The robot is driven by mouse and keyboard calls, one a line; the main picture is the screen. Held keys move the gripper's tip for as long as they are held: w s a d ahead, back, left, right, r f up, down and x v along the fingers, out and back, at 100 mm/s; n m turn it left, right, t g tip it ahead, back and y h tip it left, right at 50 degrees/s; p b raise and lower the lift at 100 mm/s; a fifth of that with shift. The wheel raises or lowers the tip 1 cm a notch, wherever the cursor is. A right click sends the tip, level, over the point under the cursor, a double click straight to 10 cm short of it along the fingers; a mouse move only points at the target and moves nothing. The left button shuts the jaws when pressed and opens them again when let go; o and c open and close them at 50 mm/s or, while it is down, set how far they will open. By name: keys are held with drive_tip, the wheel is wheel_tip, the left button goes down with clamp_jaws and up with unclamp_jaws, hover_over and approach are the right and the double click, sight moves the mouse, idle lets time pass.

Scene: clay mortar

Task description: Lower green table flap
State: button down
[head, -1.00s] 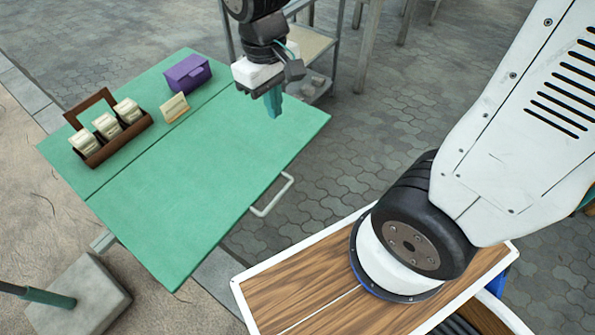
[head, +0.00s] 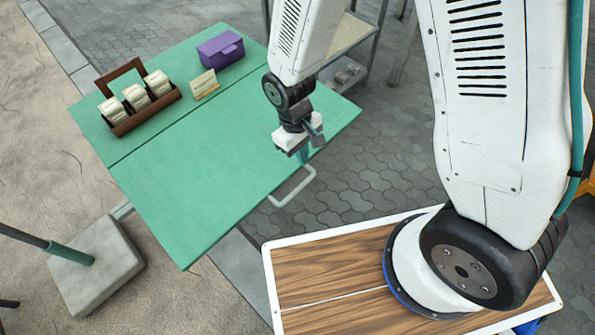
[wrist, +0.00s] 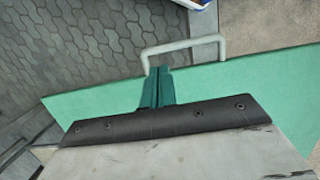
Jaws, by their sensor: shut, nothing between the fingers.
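The green table flap (head: 205,175) is the near part of the green table, beyond a seam, and lies level with the rest of the top. A pale bar handle (head: 297,190) sticks out from its near right edge. My gripper (head: 303,156) hangs at that edge, close to the far end of the handle. In the wrist view its teal fingers (wrist: 157,87) are together and empty, over the flap (wrist: 265,85), with their tips close to the handle (wrist: 184,46). I cannot tell whether they touch the flap or the handle.
A purple box (head: 220,50), a small card (head: 205,84) and a brown wooden caddy (head: 147,118) with pale packets stand on the fixed part beyond the seam. A metal shelf (head: 345,35) stands behind my arm. A stone base (head: 97,262) with a pole stands at the left.

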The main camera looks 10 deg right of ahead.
sight(308, 178)
drive_tip(key=f, duration=0.4)
drive_tip(key=s+d+f, duration=0.1)
drive_tip(key=f, duration=0.1)
drive_tip(key=shift+f, duration=0.4)
